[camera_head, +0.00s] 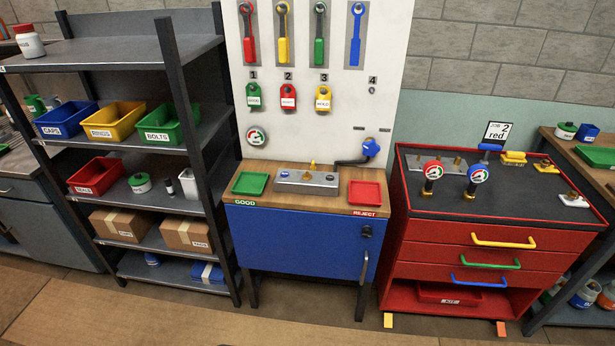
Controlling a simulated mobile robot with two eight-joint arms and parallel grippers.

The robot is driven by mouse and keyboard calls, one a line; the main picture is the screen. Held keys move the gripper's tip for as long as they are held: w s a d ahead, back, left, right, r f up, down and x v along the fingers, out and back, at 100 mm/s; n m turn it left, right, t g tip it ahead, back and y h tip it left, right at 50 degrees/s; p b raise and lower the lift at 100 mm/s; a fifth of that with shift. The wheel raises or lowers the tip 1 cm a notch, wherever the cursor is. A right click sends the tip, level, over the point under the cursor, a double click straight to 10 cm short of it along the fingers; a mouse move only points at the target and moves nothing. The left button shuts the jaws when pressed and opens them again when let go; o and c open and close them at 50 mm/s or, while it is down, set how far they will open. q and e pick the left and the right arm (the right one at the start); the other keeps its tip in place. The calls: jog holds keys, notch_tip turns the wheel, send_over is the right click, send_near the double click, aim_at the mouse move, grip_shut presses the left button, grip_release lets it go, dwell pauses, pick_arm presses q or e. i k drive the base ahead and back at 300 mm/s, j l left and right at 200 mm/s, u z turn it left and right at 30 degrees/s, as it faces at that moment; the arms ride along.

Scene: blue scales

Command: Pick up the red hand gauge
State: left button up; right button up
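Two hand gauges stand upright on the dark top of the red tool cart at the right. The left one (432,171) has a red rim around a white dial and a brass-coloured foot. The right one (476,175) has a dial with red and blue on it, but its rim colour is hard to tell at this size. Neither gauge is held. A card reading "JOB 2 red" (497,132) stands at the cart's back edge. Neither of my grippers is in view.
The red cart (465,232) also carries yellow and white small parts. Beside it is a blue workbench (300,240) with a green tray (250,183), a red tray (365,193) and a grey fixture (307,180). A shelf of bins stands left. Floor in front is clear.

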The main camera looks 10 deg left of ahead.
aim_at(433, 170)
jog(key=i+l+u, duration=0.45)
jog(key=i+l, duration=0.5)
jog(key=i, duration=0.05)
